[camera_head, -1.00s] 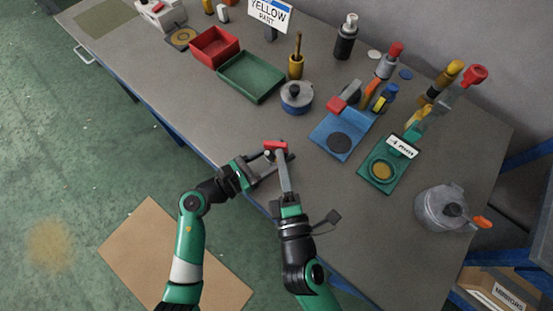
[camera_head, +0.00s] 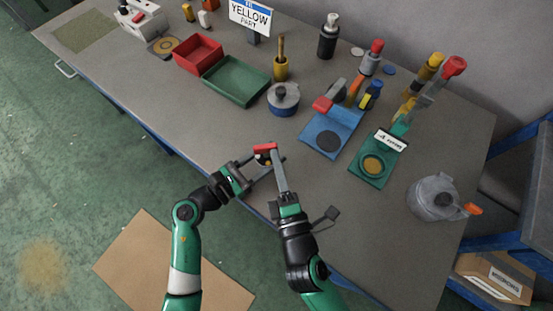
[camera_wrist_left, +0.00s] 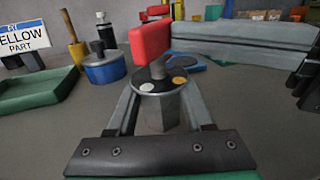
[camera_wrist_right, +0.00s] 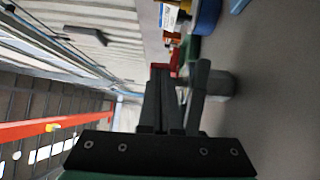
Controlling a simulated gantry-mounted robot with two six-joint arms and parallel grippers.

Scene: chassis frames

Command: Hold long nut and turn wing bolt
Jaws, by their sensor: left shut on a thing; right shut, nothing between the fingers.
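My left gripper (camera_head: 270,168) is shut on the long nut (camera_wrist_left: 160,112), a grey metal piece that stands upright between the fingers. On its top is a dark disc (camera_wrist_left: 148,86) with a white dot and a gold dot. The wing bolt's red wing (camera_wrist_left: 150,42) stands above the disc on a short grey stem; it also shows in the head view (camera_head: 265,148). My right gripper (camera_head: 274,150) is shut and empty, its fingertips beside the red wing. The left wrist view cannot tell whether they touch it. The right wrist view shows the red wing (camera_wrist_right: 163,70) beyond the dark fingers.
Both grippers are over the table's front edge. Beyond them stand a blue-based pot (camera_head: 284,100), a blue fixture (camera_head: 322,138), a green fixture (camera_head: 370,168) and a grey pot (camera_head: 434,200). Red (camera_head: 198,54) and green (camera_head: 236,82) trays lie farther back. The table between is clear.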

